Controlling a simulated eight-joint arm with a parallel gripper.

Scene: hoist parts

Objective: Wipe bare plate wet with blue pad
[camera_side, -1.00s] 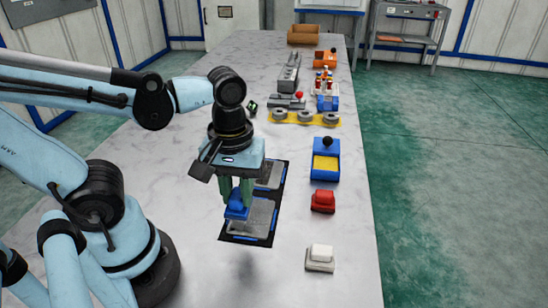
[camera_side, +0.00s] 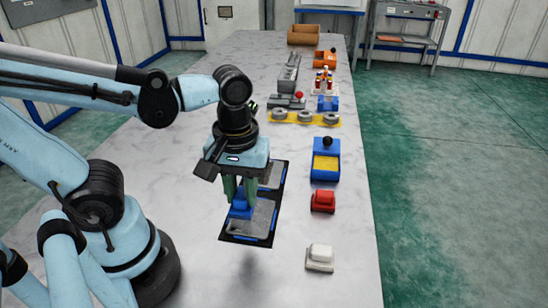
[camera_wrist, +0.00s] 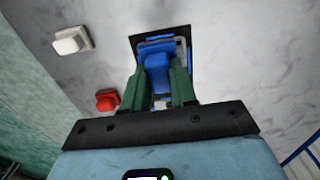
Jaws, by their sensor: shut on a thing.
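My gripper (camera_side: 239,196), with green fingers, is shut on the blue pad (camera_side: 239,210). The pad is at the left part of the near grey plate (camera_side: 264,216), low against it; I cannot tell whether it touches. The far grey plate (camera_side: 276,174) is partly hidden behind my gripper. Both plates lie on a black mat with blue edge strips. In the wrist view the blue pad (camera_wrist: 157,68) sits between the green fingers (camera_wrist: 167,88) and covers much of the plate (camera_wrist: 181,48). I cannot tell whether either plate is wet.
A white block (camera_side: 320,256), a red block (camera_side: 323,201) and a blue tray with a yellow inside (camera_side: 326,163) line the table's right side. Further back are a yellow strip with grey rings (camera_side: 304,118) and several parts. The front table centre is clear.

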